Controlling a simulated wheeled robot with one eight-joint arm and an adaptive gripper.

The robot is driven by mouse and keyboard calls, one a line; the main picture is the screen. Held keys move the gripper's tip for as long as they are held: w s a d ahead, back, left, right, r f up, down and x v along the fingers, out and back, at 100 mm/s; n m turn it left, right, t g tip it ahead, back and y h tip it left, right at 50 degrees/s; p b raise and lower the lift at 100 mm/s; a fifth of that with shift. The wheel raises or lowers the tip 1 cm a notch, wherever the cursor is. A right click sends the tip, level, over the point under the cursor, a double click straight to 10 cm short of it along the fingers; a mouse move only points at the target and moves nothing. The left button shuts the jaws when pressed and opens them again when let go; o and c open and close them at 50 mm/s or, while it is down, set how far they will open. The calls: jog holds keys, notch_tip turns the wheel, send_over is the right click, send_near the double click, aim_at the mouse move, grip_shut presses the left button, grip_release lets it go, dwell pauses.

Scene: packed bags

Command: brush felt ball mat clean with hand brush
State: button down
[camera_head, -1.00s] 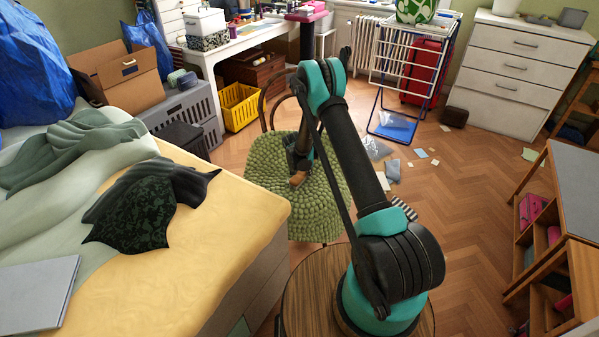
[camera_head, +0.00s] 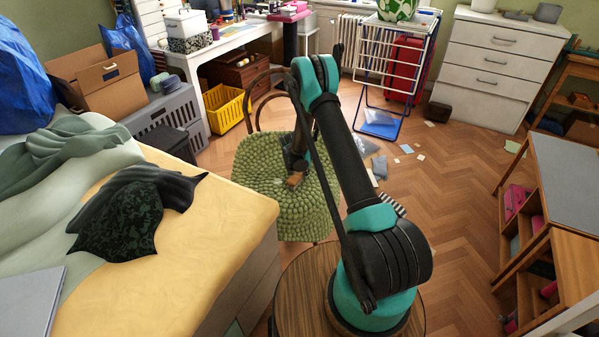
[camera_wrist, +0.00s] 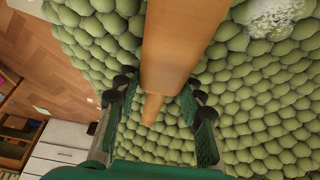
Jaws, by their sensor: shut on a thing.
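The green felt ball mat (camera_head: 302,215) lies draped over the seat of a chair in the head view. It fills most of the wrist view (camera_wrist: 260,110). A whitish, speckled patch (camera_wrist: 275,14) lies on the mat at the top right of the wrist view. My gripper (camera_head: 294,172) is over the mat. In the wrist view my gripper (camera_wrist: 160,85) is shut on the orange-brown wooden handle of the hand brush (camera_wrist: 180,40). A small part of the brush (camera_head: 295,180) shows in the head view. Its bristles are not visible.
A bed (camera_head: 215,230) with a yellow sheet stands close on the left of the chair. The chair's curved back (camera_head: 262,92) rises behind the mat. Paper scraps (camera_head: 407,148) and bags lie on the floor to the right. Open floor (camera_head: 465,200) lies further right.

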aim_at(280, 174)
jog(key=shift+w+a+f, duration=0.1)
jog(key=shift+a, duration=0.95)
jog(key=shift+w+a+f, duration=0.1)
jog(key=shift+a, duration=0.9)
jog(key=shift+w+a+r, duration=0.1)
jog(key=shift+w+a, duration=0.05)
jog(key=shift+a, duration=1.5)
jog(key=shift+w+a+r, duration=0.1)
jog(key=shift+w+a, duration=0.05)
jog(key=shift+a, duration=1.5)
jog(key=shift+d+r, duration=0.1)
jog(key=shift+r, duration=2.9)
jog(key=shift+r, duration=1.5)
